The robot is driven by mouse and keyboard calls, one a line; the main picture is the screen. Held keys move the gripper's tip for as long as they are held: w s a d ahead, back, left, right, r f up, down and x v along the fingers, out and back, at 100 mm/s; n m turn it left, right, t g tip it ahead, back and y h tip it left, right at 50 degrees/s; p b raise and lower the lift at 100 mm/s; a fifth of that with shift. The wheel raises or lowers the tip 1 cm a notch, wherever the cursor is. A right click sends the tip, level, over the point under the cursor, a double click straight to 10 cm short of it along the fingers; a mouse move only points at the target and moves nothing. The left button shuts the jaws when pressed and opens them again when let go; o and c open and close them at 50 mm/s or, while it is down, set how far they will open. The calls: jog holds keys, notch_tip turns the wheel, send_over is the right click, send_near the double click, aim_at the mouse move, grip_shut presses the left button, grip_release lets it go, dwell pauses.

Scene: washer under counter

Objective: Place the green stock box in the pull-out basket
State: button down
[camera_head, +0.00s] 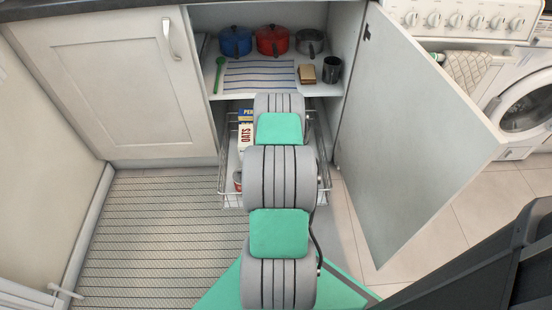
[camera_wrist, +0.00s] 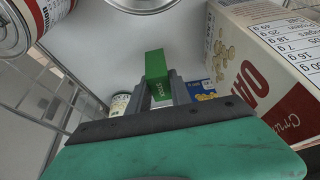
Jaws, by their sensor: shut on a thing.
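The green stock box (camera_wrist: 156,67) is between the fingers of my gripper (camera_wrist: 160,90) in the wrist view, and the fingers are shut on it. Its lettered side faces the camera. It is over the pale floor of the pull-out basket (camera_wrist: 120,62); I cannot tell whether it touches that floor. In the head view the wire basket (camera_head: 222,182) is pulled out of the lower cabinet. My arm covers its middle there, and hides my gripper and the green box.
In the basket an oats box (camera_head: 246,138) stands left of my arm; it also fills the right of the wrist view (camera_wrist: 268,75). Cans (camera_wrist: 62,10) stand at the other side. A blue packet (camera_wrist: 201,88) is close beside my gripper. The open cabinet door (camera_head: 410,130) stands at the right.

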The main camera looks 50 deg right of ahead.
jog(key=shift+w+a+f+b, duration=0.15)
jog(key=shift+f+b, duration=0.25)
jog(key=shift+f, duration=0.65)
jog(key=shift+w+d+f+b, duration=0.1)
jog(key=shift+f+b, duration=0.25)
jog(key=shift+f, duration=0.65)
jog(key=c, duration=1.2)
grip_release()
jog(key=shift+o, duration=0.2)
jog(key=shift+r+p, duration=0.45)
jog(key=p+v, duration=0.4)
jog(key=v, duration=0.7)
jog(key=shift+a+r, duration=0.2)
jog(key=shift+a, duration=0.05)
jog(key=shift+s, duration=0.15)
